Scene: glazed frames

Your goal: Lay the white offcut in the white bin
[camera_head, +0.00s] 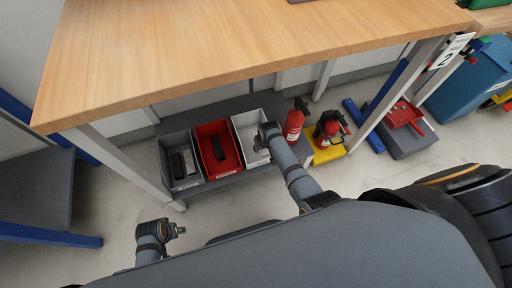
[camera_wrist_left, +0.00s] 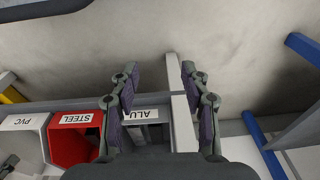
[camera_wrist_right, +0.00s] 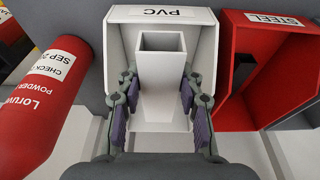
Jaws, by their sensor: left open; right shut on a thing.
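The white bin (camera_head: 240,120) labelled PVC stands at the right end of a row of bins on the low shelf under the workbench. In the right wrist view its sides (camera_wrist_right: 116,50) frame the white offcut (camera_wrist_right: 161,72), a hollow square white profile. My right gripper (camera_wrist_right: 160,95) is shut on the offcut, one finger on each side, at the bin's mouth. I cannot tell whether the offcut touches the bin's floor. In the head view my right gripper (camera_head: 263,137) covers part of the bin. My left gripper (camera_head: 176,231) is open and empty, low and left, away from the bins.
A red bin (camera_head: 213,127) labelled STEEL and a grey bin (camera_head: 167,146) labelled ALU stand left of the white bin. Red extinguishers (camera_head: 293,124) stand close to its right. The wooden benchtop (camera_head: 220,50) overhangs the row. The floor (camera_head: 115,205) at the left is clear.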

